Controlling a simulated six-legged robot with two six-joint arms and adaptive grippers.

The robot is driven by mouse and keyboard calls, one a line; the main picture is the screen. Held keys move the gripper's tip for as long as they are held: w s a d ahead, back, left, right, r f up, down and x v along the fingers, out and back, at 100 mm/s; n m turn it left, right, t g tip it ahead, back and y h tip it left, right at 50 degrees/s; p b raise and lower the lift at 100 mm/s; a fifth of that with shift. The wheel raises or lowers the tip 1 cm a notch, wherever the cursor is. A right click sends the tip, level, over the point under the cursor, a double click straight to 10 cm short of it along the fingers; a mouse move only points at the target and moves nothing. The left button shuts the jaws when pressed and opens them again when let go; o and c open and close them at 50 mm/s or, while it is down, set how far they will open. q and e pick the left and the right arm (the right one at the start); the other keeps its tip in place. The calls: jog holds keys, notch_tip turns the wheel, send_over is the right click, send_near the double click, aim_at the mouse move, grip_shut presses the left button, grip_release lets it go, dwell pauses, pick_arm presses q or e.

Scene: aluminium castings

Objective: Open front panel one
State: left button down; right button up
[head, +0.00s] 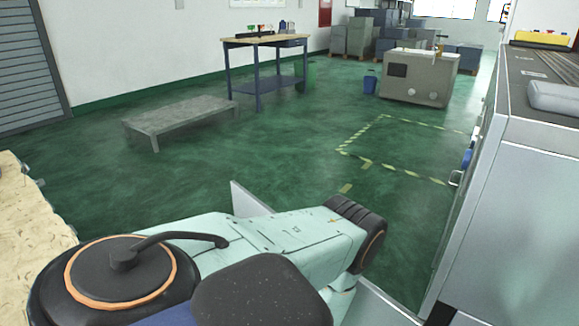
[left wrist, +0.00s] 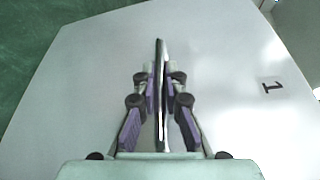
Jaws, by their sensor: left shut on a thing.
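Front panel one is a smooth light grey sheet (left wrist: 80,90) with a black "1" printed near its right side in the left wrist view. A thin upright handle (left wrist: 160,75) stands out from its face. My left gripper (left wrist: 160,92) is shut on this handle, with a purple-padded finger on either side. In the head view my left arm covers most of the panel. A pale corner (head: 247,200) shows behind the arm, and the panel appears to stand out over the floor. My left fingers are hidden there. My right gripper is in neither view.
A large grey machine (head: 515,210) stands close on the right. A low grey platform (head: 180,122) and a workbench (head: 265,42) stand along the wall. A grey cabinet (head: 420,78) is farther back. The green floor between is clear, with a yellow-striped outline.

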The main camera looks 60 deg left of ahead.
pick_arm(q)
jog(key=s, duration=0.1)
jog(key=s+d+n+g, duration=0.1)
jog(key=s+g, duration=0.1)
jog(key=s, duration=0.1)
jog(key=shift+s+d+n+y, duration=0.1)
jog(key=shift+d+n+y, duration=0.2)
jog(key=c, duration=1.4)
grip_release()
jog(key=d, duration=0.4)
jog(key=s+d, duration=0.1)
jog(key=d, duration=0.3)
jog(key=d+r, duration=0.1)
jog(key=d, duration=0.3)
jog(key=shift+s, duration=0.15)
